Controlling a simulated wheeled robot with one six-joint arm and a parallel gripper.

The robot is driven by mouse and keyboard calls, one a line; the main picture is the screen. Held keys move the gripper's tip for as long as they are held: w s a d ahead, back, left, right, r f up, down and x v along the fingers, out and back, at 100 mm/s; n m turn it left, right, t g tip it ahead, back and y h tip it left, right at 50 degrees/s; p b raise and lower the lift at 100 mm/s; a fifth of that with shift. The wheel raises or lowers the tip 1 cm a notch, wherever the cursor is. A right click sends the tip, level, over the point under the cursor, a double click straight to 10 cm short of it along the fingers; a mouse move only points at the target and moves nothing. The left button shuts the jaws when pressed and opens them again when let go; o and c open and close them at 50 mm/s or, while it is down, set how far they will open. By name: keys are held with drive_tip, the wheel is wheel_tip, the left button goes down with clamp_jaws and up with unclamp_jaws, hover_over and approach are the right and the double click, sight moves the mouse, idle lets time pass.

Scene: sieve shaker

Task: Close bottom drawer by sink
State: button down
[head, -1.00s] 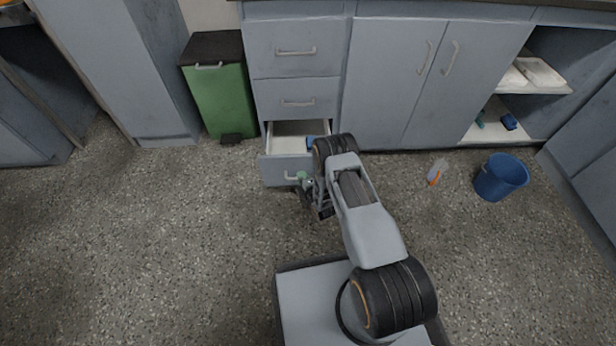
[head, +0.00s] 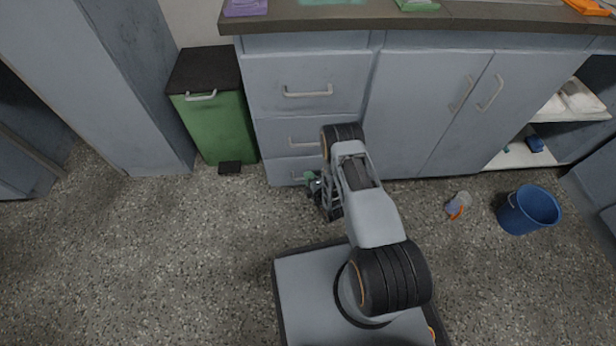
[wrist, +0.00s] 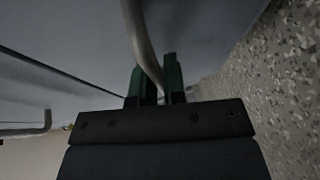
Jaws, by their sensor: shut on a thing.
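The bottom drawer (head: 283,172) is the lowest of three in the grey cabinet, and its front looks flush with the fronts above it. My gripper (head: 312,184) is at the drawer's handle, low near the floor. In the wrist view my gripper's green fingers (wrist: 157,84) are shut on the drawer handle (wrist: 143,45), a curved metal bar that passes between them. The right part of the drawer front is hidden behind my arm in the head view.
A green pedal bin (head: 214,118) stands left of the drawers. A blue bucket (head: 528,210) and a small bottle (head: 458,205) are on the floor to the right. A dark countertop (head: 330,18) is above. The speckled floor at left is clear.

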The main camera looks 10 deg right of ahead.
drive_tip(key=shift+w, duration=0.25)
drive_tip(key=shift+d, duration=0.1)
drive_tip(key=c, duration=1.2)
unclamp_jaws()
drive_tip(key=shift+w+r, duration=0.1)
drive_tip(key=shift+w, duration=0.05)
